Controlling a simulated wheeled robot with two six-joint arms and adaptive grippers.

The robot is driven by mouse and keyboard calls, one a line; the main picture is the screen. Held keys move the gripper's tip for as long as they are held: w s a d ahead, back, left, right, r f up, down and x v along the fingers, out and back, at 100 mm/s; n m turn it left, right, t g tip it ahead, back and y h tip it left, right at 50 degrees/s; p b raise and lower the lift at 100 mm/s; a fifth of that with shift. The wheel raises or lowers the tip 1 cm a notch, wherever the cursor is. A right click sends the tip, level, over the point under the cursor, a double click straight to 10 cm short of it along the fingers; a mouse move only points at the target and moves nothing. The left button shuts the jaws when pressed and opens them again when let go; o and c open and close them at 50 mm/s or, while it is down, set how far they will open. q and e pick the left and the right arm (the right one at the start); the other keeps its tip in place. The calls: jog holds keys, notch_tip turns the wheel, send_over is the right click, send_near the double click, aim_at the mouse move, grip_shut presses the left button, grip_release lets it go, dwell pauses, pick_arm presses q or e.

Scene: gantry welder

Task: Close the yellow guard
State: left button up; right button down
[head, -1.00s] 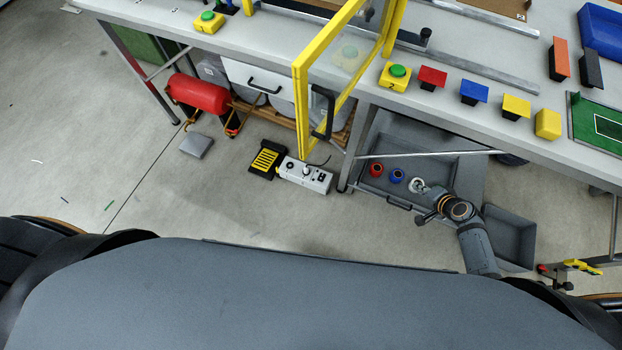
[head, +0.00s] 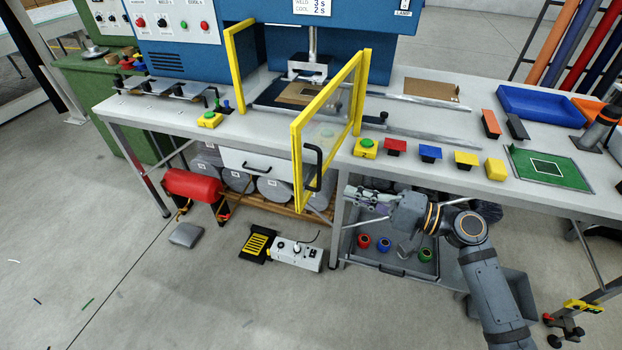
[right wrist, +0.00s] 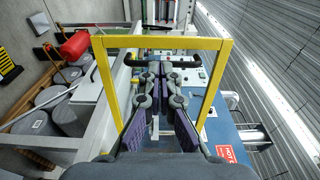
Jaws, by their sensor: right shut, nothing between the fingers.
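The yellow guard (head: 297,165) is a framed clear door. It stands open, swung out from the blue welder past the table's front edge. Its black handle (head: 313,168) is on the near part of the frame. My right gripper (head: 348,194) is shut and empty, just right of the handle and apart from it in the head view. In the right wrist view, the shut fingers (right wrist: 152,76) point at the guard's frame (right wrist: 165,43), and the black handle (right wrist: 110,66) lies across just beyond their tips. I cannot tell whether they touch it. My left gripper is out of view.
The welder (head: 180,60) stands behind the guard, with a brown plate (head: 300,93) under its head. Green buttons on yellow boxes (head: 366,147) and coloured blocks line the table edge. A grey tray (head: 400,263) with small parts is below my right arm.

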aim_at(298, 177)
jog(key=p+x, duration=0.3)
jog(key=x, duration=0.6)
jog(key=shift+w+a+r+p, duration=0.15)
jog(key=shift+a+r+p, duration=0.05)
jog(key=shift+p, duration=0.2)
jog(key=shift+w+a+f, duration=0.2)
jog(key=shift+a, duration=0.3)
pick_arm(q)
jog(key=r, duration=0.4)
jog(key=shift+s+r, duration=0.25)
pick_arm(e)
jog(key=shift+f, duration=0.1)
